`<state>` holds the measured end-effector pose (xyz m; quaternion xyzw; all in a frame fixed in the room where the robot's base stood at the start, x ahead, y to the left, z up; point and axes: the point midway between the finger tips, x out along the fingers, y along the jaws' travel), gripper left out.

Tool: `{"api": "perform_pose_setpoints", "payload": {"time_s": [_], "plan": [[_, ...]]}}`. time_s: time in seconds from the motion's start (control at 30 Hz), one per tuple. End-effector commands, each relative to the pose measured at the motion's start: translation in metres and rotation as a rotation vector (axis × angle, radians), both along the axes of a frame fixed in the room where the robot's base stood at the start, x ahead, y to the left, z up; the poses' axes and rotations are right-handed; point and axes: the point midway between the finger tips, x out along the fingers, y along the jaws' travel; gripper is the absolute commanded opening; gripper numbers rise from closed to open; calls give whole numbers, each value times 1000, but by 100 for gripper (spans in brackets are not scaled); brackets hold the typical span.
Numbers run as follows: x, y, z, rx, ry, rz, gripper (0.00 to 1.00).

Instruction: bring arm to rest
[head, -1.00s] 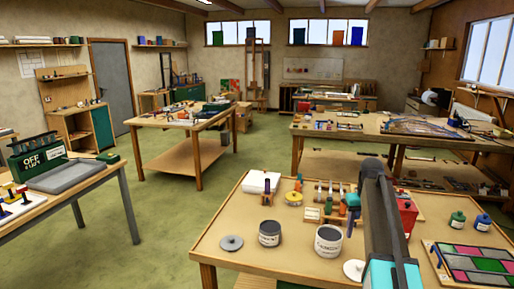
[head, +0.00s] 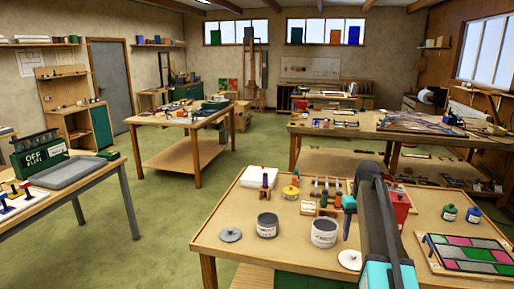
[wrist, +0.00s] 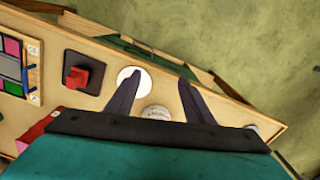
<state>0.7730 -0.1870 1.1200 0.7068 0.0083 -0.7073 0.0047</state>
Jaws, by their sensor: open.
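My gripper (wrist: 160,80) shows in the wrist view with its two dark fingers apart and nothing between them. It is over the near workbench (head: 222,252), with a white disc (wrist: 133,74) and a pale-topped can (wrist: 156,112) below, by the fingers. In the head view my arm reaches over the bench's right half, and its fingers cannot be made out. The leaded panel (head: 472,253), with pink, green and pale panes, lies at the bench's right. Its edge shows at the left of the wrist view (wrist: 12,62).
On the bench stand a dark can (head: 268,226), a white-labelled can (head: 324,233), a red object (head: 398,207) partly behind my arm, and green (head: 449,213) and blue (head: 473,215) bottles. A grey disc (head: 230,235) lies at left. Green floor (head: 160,225) is clear left of the bench.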

Motion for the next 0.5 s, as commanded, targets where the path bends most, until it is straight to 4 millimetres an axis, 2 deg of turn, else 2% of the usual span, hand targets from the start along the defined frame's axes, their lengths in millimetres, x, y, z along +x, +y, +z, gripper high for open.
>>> {"api": "perform_pose_setpoints", "payload": {"time_s": [0.33,0.5], "plan": [[-4,21,-60,15,60,26,48],[-16,36,-107,26,110,43,48]]}}
